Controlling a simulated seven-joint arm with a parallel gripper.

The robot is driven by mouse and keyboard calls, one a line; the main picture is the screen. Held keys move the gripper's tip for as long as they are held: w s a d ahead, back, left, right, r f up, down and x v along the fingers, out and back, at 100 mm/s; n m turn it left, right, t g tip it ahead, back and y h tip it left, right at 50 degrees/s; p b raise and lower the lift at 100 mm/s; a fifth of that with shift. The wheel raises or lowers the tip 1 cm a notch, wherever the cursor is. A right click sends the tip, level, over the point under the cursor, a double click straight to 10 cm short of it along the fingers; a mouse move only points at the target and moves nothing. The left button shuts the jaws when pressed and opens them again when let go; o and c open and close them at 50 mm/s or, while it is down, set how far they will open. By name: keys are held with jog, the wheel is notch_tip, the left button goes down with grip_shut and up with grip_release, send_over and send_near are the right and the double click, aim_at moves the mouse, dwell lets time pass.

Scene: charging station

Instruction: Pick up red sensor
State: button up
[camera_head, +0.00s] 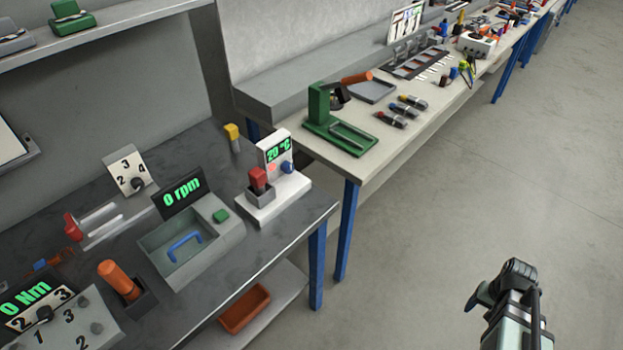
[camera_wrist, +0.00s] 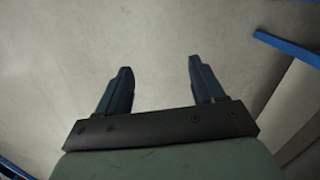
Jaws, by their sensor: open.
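A red sensor (camera_head: 258,178) stands upright in a grey holder on a white temperature unit (camera_head: 268,210), whose green display reads 20 °C, on the near dark bench. A yellow-topped piece (camera_head: 233,137) stands just behind it. My gripper (camera_wrist: 160,68) is open and empty; in the wrist view only bare floor shows between its two dark fingers. In the head view the end of my arm is at the lower right, over the floor and well apart from the red sensor. The sensor is not in the wrist view.
The near bench (camera_head: 240,270) also holds a grey rpm box (camera_head: 163,257), an orange handle (camera_head: 118,279) and a torque panel. A lighter bench with a green fixture (camera_head: 340,132) and tools stands behind. Blue legs (camera_head: 347,230) support the benches. The floor (camera_head: 430,220) on the right is clear.

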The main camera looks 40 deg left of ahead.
jog(key=w+a+r+n, duration=0.25)
jog(key=a+r, duration=0.25)
jog(key=a, duration=0.3)
jog(key=w+a+r+n, duration=0.1)
jog(key=w+a+r, duration=0.2)
jog(key=a+r, duration=0.35)
jog(key=s+a+r+n, duration=0.2)
jog(key=a+r, duration=0.3)
jog(key=a, duration=0.6)
jog(key=s+a+r+n, duration=0.2)
jog(key=a+r+n, duration=0.15)
jog(key=a, duration=0.65)
notch_tip(320, 180, up, 24)
jog(key=n, duration=0.7)
send_over(256, 172)
jog(key=shift+t, duration=0.4)
notch_tip(256, 172, down, 14)
jog(key=shift+w+f, duration=0.1)
jog(key=shift+c, duration=0.4)
